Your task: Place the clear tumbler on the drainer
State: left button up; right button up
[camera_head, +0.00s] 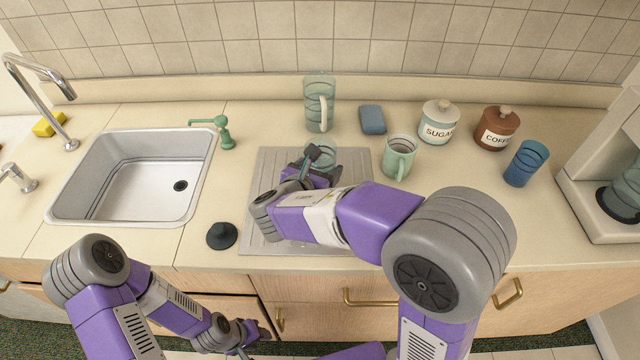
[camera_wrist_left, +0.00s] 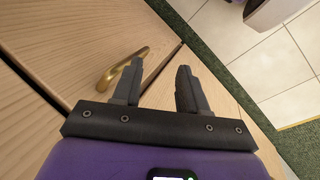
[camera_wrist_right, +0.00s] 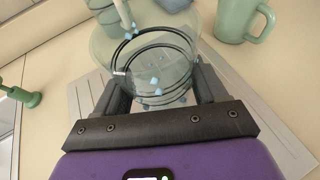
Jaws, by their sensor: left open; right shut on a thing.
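The clear tumbler (camera_head: 322,150) is see-through with a faint green tint. It is over the far part of the drainer (camera_head: 268,170), a flat grey ridged board right of the sink. My right gripper (camera_head: 318,170) is shut on the tumbler, and its arm hides much of the drainer. In the right wrist view the tumbler (camera_wrist_right: 150,62) is between the two fingers, with the drainer (camera_wrist_right: 265,125) beneath. I cannot tell whether its base touches the drainer. My left gripper (camera_wrist_left: 158,85) is open and empty, low in front of the wooden cabinet doors.
A clear handled jug (camera_head: 318,100), a blue sponge (camera_head: 372,120) and a green mug (camera_head: 399,158) stand close behind and right of the drainer. Sugar (camera_head: 437,123) and coffee (camera_head: 497,128) jars and a blue glass (camera_head: 526,163) are farther right. A black stopper (camera_head: 222,236) lies left.

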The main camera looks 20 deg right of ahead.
jog(key=shift+f+b, duration=0.6)
jog(key=shift+f, duration=1.3)
jog(key=shift+f, duration=0.1)
jog(key=shift+f, duration=0.15)
jog(key=o, duration=1.3)
jog(key=shift+r, duration=0.2)
jog(key=shift+s+a+r, duration=0.2)
jog(key=p+v, duration=0.3)
jog(key=v, duration=0.8)
jog(key=shift+s+a, duration=0.15)
